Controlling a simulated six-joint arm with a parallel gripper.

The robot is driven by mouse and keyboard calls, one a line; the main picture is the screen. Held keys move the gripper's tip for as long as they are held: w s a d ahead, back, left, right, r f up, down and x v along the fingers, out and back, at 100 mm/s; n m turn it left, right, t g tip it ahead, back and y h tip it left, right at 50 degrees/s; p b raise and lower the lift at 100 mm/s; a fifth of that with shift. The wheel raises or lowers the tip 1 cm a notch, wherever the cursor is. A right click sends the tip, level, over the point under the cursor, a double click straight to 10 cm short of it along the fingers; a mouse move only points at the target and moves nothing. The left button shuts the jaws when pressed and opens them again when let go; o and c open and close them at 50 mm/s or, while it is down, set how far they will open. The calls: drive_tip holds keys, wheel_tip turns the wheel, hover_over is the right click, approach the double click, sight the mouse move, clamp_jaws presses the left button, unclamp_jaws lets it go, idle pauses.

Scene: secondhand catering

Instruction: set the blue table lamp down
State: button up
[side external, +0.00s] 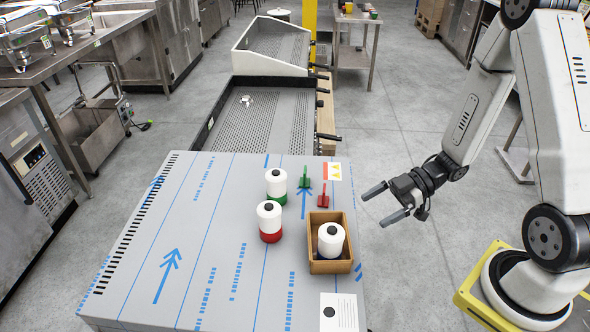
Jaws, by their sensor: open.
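My gripper (375,208) is open and empty, held off the right side of the covered work surface. A white, dark-topped lamp-like object (331,240) is in the open brown box (329,267) on that surface, left of and below my gripper in the picture. Two similar white objects stand upright to the left, one with a green base (277,186) and one with a red base (269,221).
A green small item (304,178) and a red small item (323,196) are behind the box. A white printed sheet (339,312) lies at the front. The left part of the work surface (190,250) is clear. A perforated metal tray unit (262,115) adjoins the back.

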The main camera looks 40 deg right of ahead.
drive_tip(key=w+d+r+m+t+h, duration=0.1)
drive_tip(key=w+d+m+t+h, duration=0.25)
drive_tip(key=w+m+h, duration=0.4)
drive_tip(key=s+a+r+m+g+h, duration=0.3)
drive_tip(key=s+a+m+g+h, duration=0.1)
drive_tip(key=s, duration=0.4)
drive_tip(key=shift+s+a+r+m+g+h, duration=0.25)
drive_tip(key=shift+m+g+h, duration=0.2)
drive_tip(key=shift+m+g, duration=0.55)
